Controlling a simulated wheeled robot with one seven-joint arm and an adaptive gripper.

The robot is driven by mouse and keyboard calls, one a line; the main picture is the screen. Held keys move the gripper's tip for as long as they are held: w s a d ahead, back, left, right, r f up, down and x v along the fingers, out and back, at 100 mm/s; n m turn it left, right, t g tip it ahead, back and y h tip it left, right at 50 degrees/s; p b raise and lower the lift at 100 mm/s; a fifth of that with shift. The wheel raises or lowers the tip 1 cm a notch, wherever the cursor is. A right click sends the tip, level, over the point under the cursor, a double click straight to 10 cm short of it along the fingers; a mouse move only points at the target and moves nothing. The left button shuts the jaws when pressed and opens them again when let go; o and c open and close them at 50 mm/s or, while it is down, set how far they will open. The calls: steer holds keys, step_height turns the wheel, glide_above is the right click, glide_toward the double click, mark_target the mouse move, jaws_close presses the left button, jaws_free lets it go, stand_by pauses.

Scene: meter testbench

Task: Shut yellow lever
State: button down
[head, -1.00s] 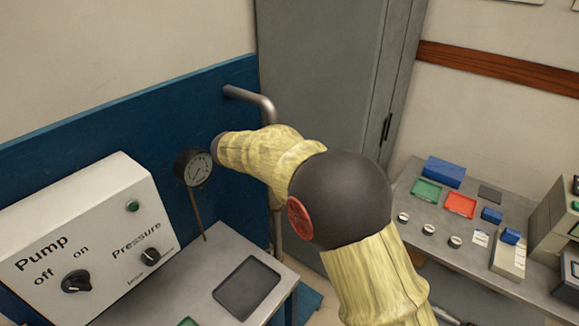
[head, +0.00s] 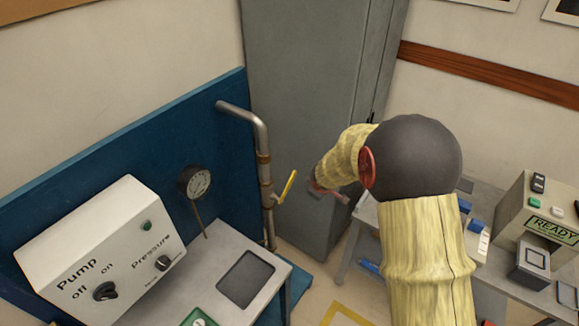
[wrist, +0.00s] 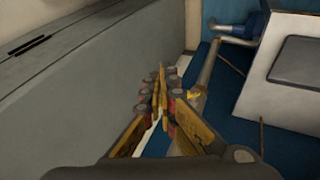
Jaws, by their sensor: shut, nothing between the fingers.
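The yellow lever (head: 288,186) is on a valve of the vertical metal pipe (head: 264,165) in the head view. It slants up and to the right, standing out from the pipe. My gripper (head: 328,193) is to the right of the lever with a visible gap, in front of the grey cabinet. In the wrist view my gripper (wrist: 163,95) has its fingers together with nothing between them. A small yellow patch (wrist: 194,93) shows just right of the fingers by the pipe; I cannot tell how much of the lever this is.
A white pump panel (head: 100,250) and a round gauge (head: 195,183) are left of the pipe. The blue backboard (head: 130,145) is behind them. The grey cabinet (head: 300,90) stands behind my gripper. A bench with a READY box (head: 550,229) is at the right.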

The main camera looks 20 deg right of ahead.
steer(key=w+a+r+n+t+y, duration=0.3)
steer(key=w+a+r+t, duration=0.15)
steer(key=a, duration=0.25)
glide_above(291, 176)
steer(key=s+a, duration=0.4)
step_height(291, 176, down, 6)
steer(key=d+f, duration=0.1)
steer(key=w+d+f+t+p, duration=0.1)
steer(key=shift+w+d+f, duration=0.25)
steer(key=shift+f, duration=0.1)
steer(key=shift+w+d+f+g+p, duration=0.15)
steer(key=shift+d+g+p, duration=0.15)
steer(key=shift+p, duration=0.6)
